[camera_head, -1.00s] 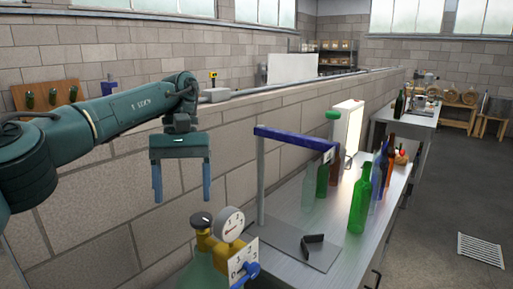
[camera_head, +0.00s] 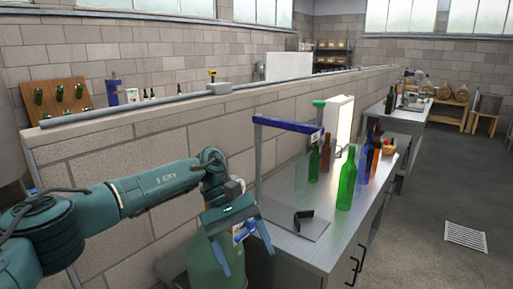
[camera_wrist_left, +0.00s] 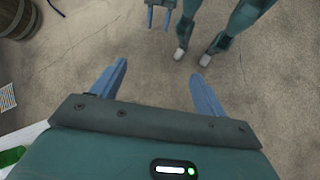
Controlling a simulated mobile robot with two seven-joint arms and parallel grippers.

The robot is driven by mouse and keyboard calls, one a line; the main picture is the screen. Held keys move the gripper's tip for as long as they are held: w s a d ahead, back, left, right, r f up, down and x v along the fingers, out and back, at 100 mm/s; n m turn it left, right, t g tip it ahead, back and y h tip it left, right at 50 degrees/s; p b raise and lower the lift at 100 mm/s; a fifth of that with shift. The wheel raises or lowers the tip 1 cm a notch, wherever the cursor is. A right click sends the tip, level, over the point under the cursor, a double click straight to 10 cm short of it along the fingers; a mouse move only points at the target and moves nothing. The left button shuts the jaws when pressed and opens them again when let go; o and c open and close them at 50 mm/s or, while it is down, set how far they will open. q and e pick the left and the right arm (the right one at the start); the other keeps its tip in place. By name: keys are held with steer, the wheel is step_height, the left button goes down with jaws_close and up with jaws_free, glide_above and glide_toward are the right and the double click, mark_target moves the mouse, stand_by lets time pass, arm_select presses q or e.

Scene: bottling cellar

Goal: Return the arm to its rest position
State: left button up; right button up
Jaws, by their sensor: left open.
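My left arm (camera_head: 150,192) comes in from the lower left of the head view, low in front of the block wall. My left gripper (camera_head: 246,258) is open and empty, fingers pointing down, in front of a green vessel (camera_head: 205,262) that it partly hides. I cannot tell whether they touch. In the left wrist view the left gripper (camera_wrist_left: 158,72) has its fingers wide apart above bare floor. A second gripper, apparently my right one (camera_wrist_left: 158,20), shows at the top of that view with a gap between its fingers. It is not in the head view.
A steel bench (camera_head: 318,240) stands right of my gripper, with a blue-armed stand (camera_head: 288,125), a green bottle (camera_head: 346,182) and several other bottles. The block wall (camera_head: 110,160) runs along the left. Open floor (camera_head: 430,190) lies at the right.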

arm_select(q)
steer(key=s+d+f+n+t+h, duration=0.2)
steer(key=s+d+n+h, duration=0.2)
steer(key=d+n+h, duration=0.5)
steer(key=s+d+f+n+t+h, duration=0.1)
steer(key=s+d+n+t+h, duration=0.1)
steer(key=s+d+n+h, duration=0.65)
steer(key=w+a+f+n+t+y, duration=0.3)
steer(key=a+f+n+t+y, duration=0.5)
steer(key=n, duration=0.8)
steer(key=w+a+f+n+t+y, duration=0.35)
steer(key=a+n+t, duration=0.45)
steer(key=n, duration=0.9)
steer(key=s+a+f+n+g+y, duration=0.3)
steer(key=s+a+f+n+y, duration=0.5)
steer(key=s+a+f+n, duration=0.7)
steer(key=shift+s+f+g+y, duration=0.3)
steer(key=shift+f, duration=0.25)
steer(key=shift+c, duration=0.4)
